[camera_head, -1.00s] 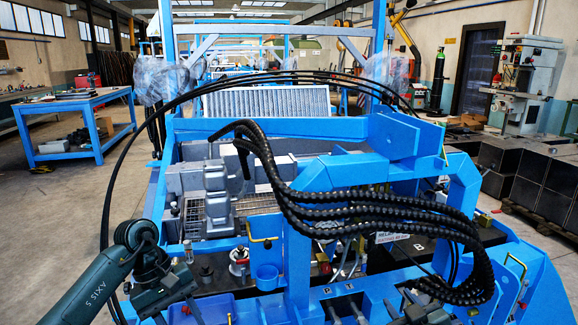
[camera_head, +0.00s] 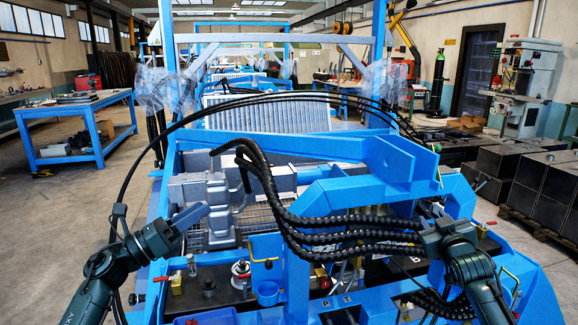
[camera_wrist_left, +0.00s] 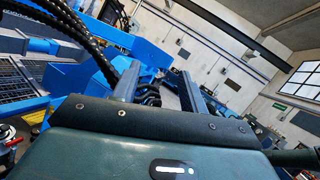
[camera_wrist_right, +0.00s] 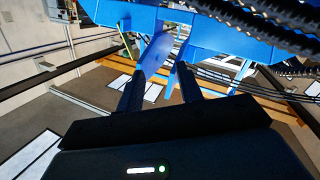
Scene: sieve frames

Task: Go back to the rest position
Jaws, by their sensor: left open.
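My left gripper (camera_head: 196,216) is raised at the left of the blue machine frame, in front of a grey motor block (camera_head: 204,194). In the left wrist view its two fingers (camera_wrist_left: 158,82) stand apart with nothing seen held between them. My right gripper (camera_head: 428,212) is raised at the right, close to the black ribbed hoses (camera_head: 330,222); its tips are hard to make out there. In the right wrist view its fingers (camera_wrist_right: 160,78) stand apart, with blue frame parts showing beyond them. I cannot tell whether the right arm touches the hoses.
The blue frame (camera_head: 335,195) fills the middle. A blue workbench (camera_head: 75,130) stands at the left, dark metal boxes (camera_head: 545,185) at the right. The floor at the left is clear.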

